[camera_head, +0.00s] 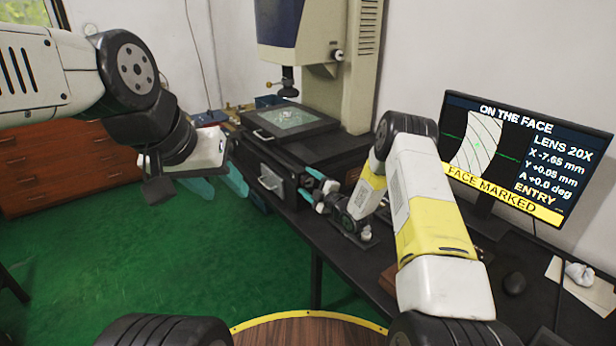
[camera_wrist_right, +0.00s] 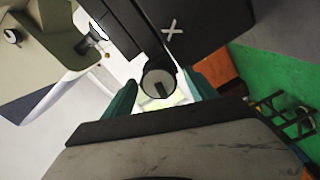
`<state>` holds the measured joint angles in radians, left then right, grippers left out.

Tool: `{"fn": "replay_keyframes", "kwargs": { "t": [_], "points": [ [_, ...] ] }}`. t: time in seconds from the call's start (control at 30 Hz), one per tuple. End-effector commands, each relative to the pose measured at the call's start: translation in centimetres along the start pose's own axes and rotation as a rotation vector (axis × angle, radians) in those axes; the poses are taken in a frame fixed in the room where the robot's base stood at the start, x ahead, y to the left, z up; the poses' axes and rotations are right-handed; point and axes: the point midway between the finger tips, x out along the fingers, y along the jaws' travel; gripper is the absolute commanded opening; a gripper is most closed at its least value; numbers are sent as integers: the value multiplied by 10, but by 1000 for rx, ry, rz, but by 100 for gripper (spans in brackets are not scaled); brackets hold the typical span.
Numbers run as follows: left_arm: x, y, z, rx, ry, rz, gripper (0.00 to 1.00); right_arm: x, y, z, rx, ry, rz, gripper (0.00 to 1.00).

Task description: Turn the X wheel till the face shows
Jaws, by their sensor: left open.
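The X wheel (camera_wrist_right: 159,83) is a round knob with a dark slot, below a white X mark (camera_wrist_right: 173,26) on the dark stage housing in the right wrist view. My right gripper (camera_wrist_right: 162,97) has its teal fingers on either side of the wheel, with gaps showing. In the head view my right gripper (camera_head: 312,187) is at the stage's right side; the wheel is hard to make out there. My left gripper (camera_head: 219,186) is open and empty, left of the stage. The monitor (camera_head: 522,155) reads "ON THE FACE", X -7.65 mm, Y +0.05 mm, "FACE MARKED", with a pale curved band around a green mark.
The measuring machine (camera_head: 355,70) stands on the dark bench (camera_head: 345,265), its lens above the glass stage (camera_head: 290,117).

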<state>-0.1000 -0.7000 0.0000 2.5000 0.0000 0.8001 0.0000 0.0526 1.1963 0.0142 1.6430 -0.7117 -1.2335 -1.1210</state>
Motion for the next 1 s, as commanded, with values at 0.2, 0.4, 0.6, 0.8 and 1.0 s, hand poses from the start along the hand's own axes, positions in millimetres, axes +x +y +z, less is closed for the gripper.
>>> {"fn": "replay_keyframes", "kwargs": {
  "t": [0.2, 0.4, 0.6, 0.8, 1.0],
  "points": [
    [0, 0, 0, 0, 0, 0, 46, -1, 0, 0, 0, 0, 1, 66],
    [0, 0, 0, 0, 0, 0, 46, -25, 1, 1, 0, -2, -1, 66],
    [0, 0, 0, 0, 0, 0, 46, -59, 0, 1, 0, -2, -1, 66],
    [0, 0, 0, 0, 0, 0, 46, -76, 0, 0, 0, -1, 1, 66],
    [0, 0, 0, 0, 0, 0, 46, -78, 0, 0, 0, 0, 1, 66]
  ]
}}
